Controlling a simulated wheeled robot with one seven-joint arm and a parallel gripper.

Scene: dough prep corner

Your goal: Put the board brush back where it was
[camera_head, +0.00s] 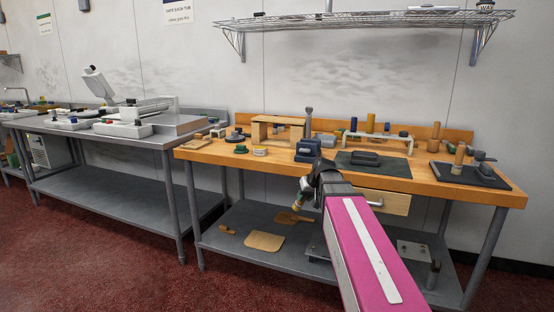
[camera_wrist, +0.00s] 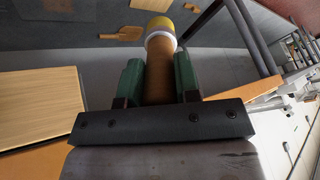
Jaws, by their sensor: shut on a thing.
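My gripper (camera_head: 305,190) is in front of the wooden workbench, near its front edge and left of the drawer front. In the wrist view its two green fingers (camera_wrist: 158,82) are shut on a brown wooden cylinder with a white collar and a yellow end, which looks like the board brush (camera_wrist: 161,45). The brush points away from the wrist, over the lower shelf. In the head view only its small end (camera_head: 298,206) shows below the gripper. My arm hides part of the bench front.
The workbench top (camera_head: 225,156) holds a wooden frame (camera_head: 262,130), a dark mat (camera_head: 345,168), a blue-grey block (camera_head: 308,148) and a dark board (camera_head: 485,178) at the right. A drawer front (camera_head: 395,204) sits below the top. Wooden paddles lie on the lower shelf (camera_head: 225,252).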

